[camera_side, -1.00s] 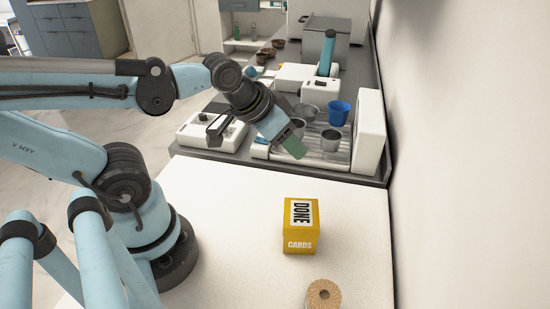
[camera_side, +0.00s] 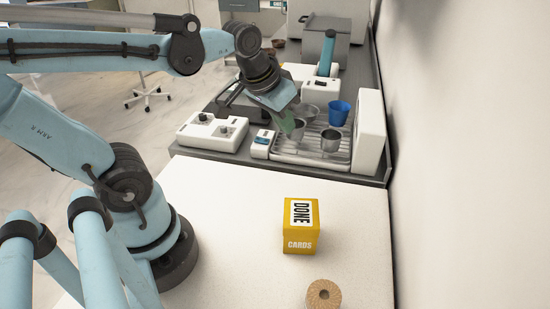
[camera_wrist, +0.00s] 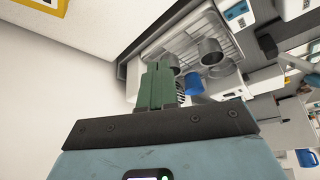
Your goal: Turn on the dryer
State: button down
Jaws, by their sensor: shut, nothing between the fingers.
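The white unit with a slatted rack (camera_side: 312,158) and an upright white housing (camera_side: 369,130) looks like the dryer. Metal cups (camera_side: 331,142) and a blue cup (camera_side: 339,113) stand on the rack. A small white box with a blue panel (camera_side: 263,141) is at its front left corner; that panel also shows in the wrist view (camera_wrist: 236,11). My gripper (camera_side: 292,124) is shut and empty, its green fingers pointing down in front of the metal cups on the rack's left side. In the wrist view, the fingers (camera_wrist: 157,86) cover part of the rack. I cannot tell whether they touch a cup.
A white box with dark knobs (camera_side: 212,131) sits left of the rack. A yellow card box (camera_side: 301,228) and a round cork-coloured item (camera_side: 323,294) stand on the white table (camera_side: 230,220). A wall rises on the right. The table between card box and rack is clear.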

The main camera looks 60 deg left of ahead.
jog(key=w+a+r+n+g, duration=0.2)
jog(key=a+n+g, duration=0.1)
jog(key=a, duration=0.4)
jog(key=n+g, duration=0.3)
jog(key=n, duration=0.1)
send_over(256, 138)
jog(key=w+d, duration=0.2)
jog(key=shift+s+a+r, duration=0.2)
jog(key=shift+s+r, duration=0.05)
jog(key=shift+r, duration=0.05)
jog(key=shift+f, duration=0.1)
jog(key=f, duration=0.9)
jog(key=s+a+f, duration=0.1)
jog(key=f, duration=0.3)
jog(key=shift+a+f, duration=0.1)
jog(key=shift+f, duration=0.25)
jog(key=shift+s, duration=0.1)
